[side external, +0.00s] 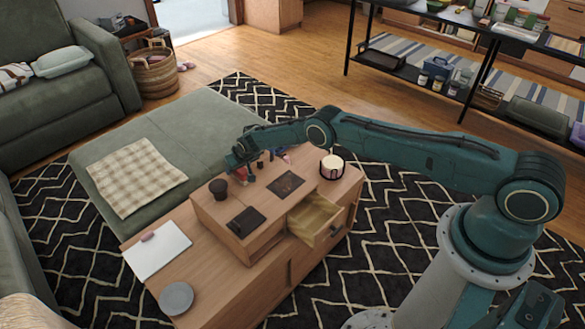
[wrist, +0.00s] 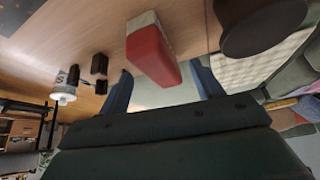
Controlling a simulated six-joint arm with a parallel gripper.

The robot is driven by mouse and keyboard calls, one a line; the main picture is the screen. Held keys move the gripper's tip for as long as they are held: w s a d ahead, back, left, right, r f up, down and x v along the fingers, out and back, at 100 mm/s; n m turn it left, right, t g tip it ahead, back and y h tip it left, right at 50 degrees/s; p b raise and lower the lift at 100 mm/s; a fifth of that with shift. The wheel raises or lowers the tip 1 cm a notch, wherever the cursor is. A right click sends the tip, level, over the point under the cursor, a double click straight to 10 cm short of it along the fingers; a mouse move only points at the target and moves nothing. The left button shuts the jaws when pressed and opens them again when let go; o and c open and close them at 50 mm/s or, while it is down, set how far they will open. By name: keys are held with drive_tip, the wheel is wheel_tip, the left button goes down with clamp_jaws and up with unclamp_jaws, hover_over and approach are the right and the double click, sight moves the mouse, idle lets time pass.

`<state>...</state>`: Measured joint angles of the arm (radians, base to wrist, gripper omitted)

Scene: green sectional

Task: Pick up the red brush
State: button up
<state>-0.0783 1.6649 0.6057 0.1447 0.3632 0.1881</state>
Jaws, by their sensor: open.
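The red brush (wrist: 152,56) is a block with a red part and a pale part, lying on the wooden top in the wrist view. My gripper (wrist: 162,84) is open, with one dark finger on either side of the brush's near end in that view. I cannot tell whether the fingers touch it. In the side view my gripper (side external: 236,161) is low over the far edge of the wooden unit. A small patch of the red brush (side external: 248,171) shows there, and the gripper hides part of it.
A dark cup (side external: 218,187) stands close to the brush; it also shows in the wrist view (wrist: 262,28). A dark flat square (side external: 286,184), a black item (side external: 246,220) and a white round container (side external: 332,166) share the top. A drawer (side external: 315,218) stands open in front.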

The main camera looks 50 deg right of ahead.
drive_tip(key=shift+w+f, duration=0.1)
drive_tip(key=shift+f, duration=0.05)
idle(0.5)
drive_tip(key=c, duration=1.2)
